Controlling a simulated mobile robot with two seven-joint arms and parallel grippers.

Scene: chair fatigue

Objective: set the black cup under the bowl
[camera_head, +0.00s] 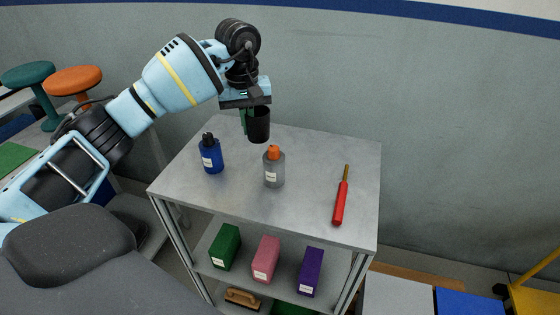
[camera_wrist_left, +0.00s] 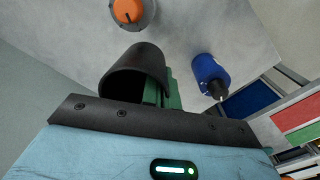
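The black cup (camera_head: 259,126) is at the far left part of the grey table top (camera_head: 310,160). It also shows large in the left wrist view (camera_wrist_left: 133,72). My left gripper (camera_head: 245,121) reaches down at the cup's left side, its green fingers (camera_wrist_left: 165,92) closed at the cup's wall. The cup looks held; whether its base touches the table is hard to tell. I see no bowl in either view. My right gripper is not in view.
A blue bottle (camera_head: 211,155) stands left on the table, a grey bottle with orange cap (camera_head: 274,170) in the middle, and a red-handled tool (camera_head: 340,200) lies right. Green, pink and purple boxes (camera_head: 265,258) sit on the shelf below. The back right table top is clear.

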